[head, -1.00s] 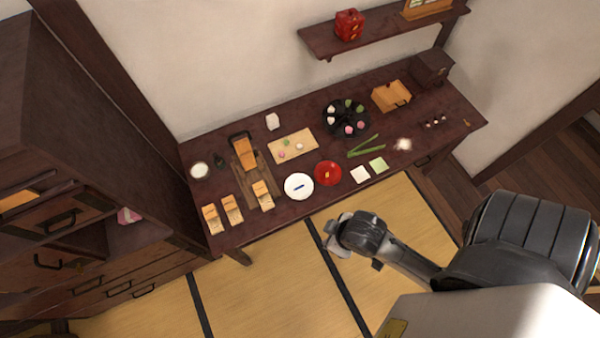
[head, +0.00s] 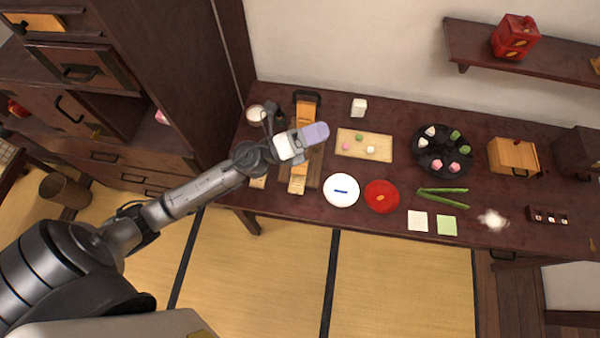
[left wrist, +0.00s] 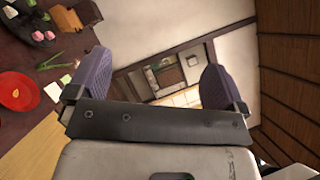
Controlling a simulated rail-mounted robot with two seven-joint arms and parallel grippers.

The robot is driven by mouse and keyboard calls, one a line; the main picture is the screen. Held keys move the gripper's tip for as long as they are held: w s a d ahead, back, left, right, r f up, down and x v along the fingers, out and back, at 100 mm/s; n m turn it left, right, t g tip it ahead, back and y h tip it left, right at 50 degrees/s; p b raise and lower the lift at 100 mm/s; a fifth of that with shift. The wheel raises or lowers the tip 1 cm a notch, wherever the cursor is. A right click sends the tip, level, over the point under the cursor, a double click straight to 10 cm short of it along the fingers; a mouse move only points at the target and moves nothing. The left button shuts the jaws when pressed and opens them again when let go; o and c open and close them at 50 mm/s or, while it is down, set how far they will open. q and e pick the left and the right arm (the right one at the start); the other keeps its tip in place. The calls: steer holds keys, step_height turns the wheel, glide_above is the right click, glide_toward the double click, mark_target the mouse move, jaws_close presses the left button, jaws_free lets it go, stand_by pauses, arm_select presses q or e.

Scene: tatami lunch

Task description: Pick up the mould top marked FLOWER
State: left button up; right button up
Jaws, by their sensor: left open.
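Light-wood mould pieces lie at the left of the dark table. My left gripper (head: 310,136) is over the table's left part, in front of a wooden board with an upright wooden piece (head: 306,113). In the left wrist view its two purple fingers (left wrist: 155,74) stand wide apart with nothing between them. My right gripper is out of view.
A white plate (head: 341,190), a red plate (head: 382,196), a sweets board (head: 364,145) and a round dark tray (head: 443,150) stand right of my gripper. A tall dark cabinet (head: 185,70) rises at the left. The tatami floor in front is clear.

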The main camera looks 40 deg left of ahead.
arm_select(q)
step_height(320, 180, down, 6)
steer(key=w+d+m+g+h+b, duration=0.1)
steer(key=m+g+h+b, duration=0.2)
steer(key=m, duration=0.4)
steer(key=m+g+y+b, duration=1)
steer(key=m+g+b, duration=0.1)
steer(key=g, duration=0.1)
glide_toward(300, 167)
steer(key=shift+y, duration=0.3)
steer(key=shift+a+b+x, duration=0.15)
steer(key=shift+b+x, duration=0.3)
steer(key=shift+x, duration=1.7)
steer(key=shift+a+b+x, duration=0.2)
steer(key=shift+b+x, duration=0.2)
steer(key=shift+x, duration=1.75)
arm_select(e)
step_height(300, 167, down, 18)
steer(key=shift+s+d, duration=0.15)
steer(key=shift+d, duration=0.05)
arm_select(q)
steer(key=shift+f, duration=0.1)
steer(key=shift+c, duration=0.3)
